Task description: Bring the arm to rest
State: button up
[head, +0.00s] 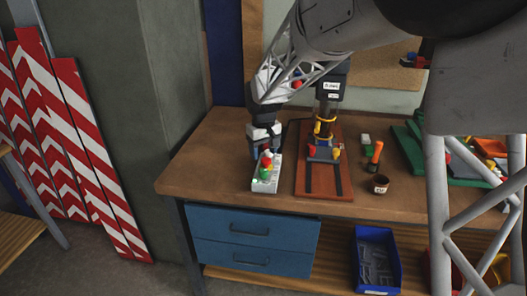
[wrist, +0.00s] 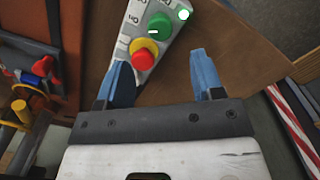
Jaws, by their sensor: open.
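My gripper (head: 267,150) is over the left part of the workbench, just above and behind a pale control box. In the wrist view its two blue fingers (wrist: 160,84) stand apart with nothing held between them. My arm reaches in from the upper right of the head view.
A red-brown press base (head: 325,186) stands right of the box. An orange-handled tool (head: 375,155) and a dark cup (head: 380,184) stand further right. The wooden workbench (head: 205,160) is bare at left. Red-and-white boards (head: 95,150) lean at far left. A blue bin (head: 376,262) sits below.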

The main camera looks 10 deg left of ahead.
jog(key=s+d+r+m, duration=0.1)
jog(key=s+d+r, duration=0.2)
jog(key=s+d, duration=0.35)
jog(key=s+d+r+m+t, duration=0.1)
jog(key=s+d+r+m, duration=0.1)
jog(key=s+d+r, duration=0.4)
jog(key=s+d+r+m, duration=0.1)
jog(key=s+d, duration=0.4)
jog(key=d, duration=0.3)
jog(key=s+d+f+m, duration=0.1)
jog(key=s+d, duration=0.4)
jog(key=s, duration=0.5)
jog(key=s+d+m+t, duration=0.1)
jog(key=s+d, duration=0.4)
jog(key=s, duration=0.6)
jog(key=shift+s+d+f+m+t, duration=0.25)
jog(key=shift+f+m+t, duration=0.1)
jog(key=shift+m, duration=0.55)
